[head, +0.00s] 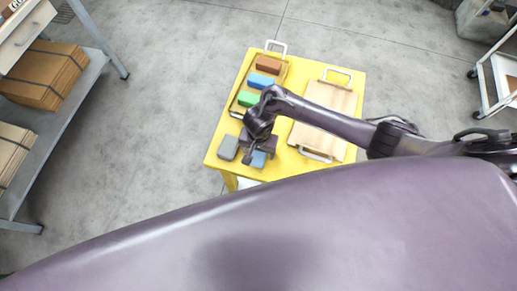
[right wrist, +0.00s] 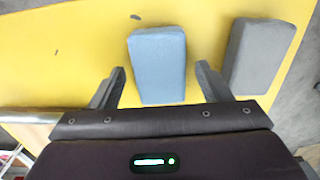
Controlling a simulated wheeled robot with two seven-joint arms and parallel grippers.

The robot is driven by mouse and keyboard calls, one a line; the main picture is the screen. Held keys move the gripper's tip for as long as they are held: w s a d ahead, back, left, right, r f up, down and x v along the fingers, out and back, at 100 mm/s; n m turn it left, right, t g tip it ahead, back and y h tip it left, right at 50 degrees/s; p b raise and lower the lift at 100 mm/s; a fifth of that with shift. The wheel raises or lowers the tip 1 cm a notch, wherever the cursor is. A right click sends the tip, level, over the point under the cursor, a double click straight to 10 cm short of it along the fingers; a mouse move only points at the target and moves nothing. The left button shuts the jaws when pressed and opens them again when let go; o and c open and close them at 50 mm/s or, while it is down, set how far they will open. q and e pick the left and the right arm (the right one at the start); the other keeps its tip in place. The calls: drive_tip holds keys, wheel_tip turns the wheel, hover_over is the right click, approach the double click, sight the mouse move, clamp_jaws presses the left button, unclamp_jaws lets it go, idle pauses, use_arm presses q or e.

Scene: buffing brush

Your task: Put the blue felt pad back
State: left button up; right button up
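The blue felt pad (head: 258,160) lies on the yellow table near its front edge, partly hidden under my right gripper (head: 260,150). In the right wrist view the blue felt pad (right wrist: 157,62) lies flat, lengthwise between the two spread fingers of my right gripper (right wrist: 157,78). The gripper is open, with a gap showing on both sides of the pad. A grey pad (right wrist: 262,55) lies to its right in that view; in the head view the grey pad (head: 228,147) is to its left. My left gripper does not show.
A tray (head: 237,106) on the yellow table (head: 214,143) holds brown (head: 268,64), blue (head: 261,81) and green (head: 248,99) blocks. A wooden board with white handles (head: 335,98) lies at right, under my right arm. A shelf (head: 50,120) with cardboard stands at far left.

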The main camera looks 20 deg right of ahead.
drive_tip(key=shift+r, duration=0.15)
wheel_tip(320, 180, up, 12)
drive_tip(key=p, duration=0.6)
idle(0.5)
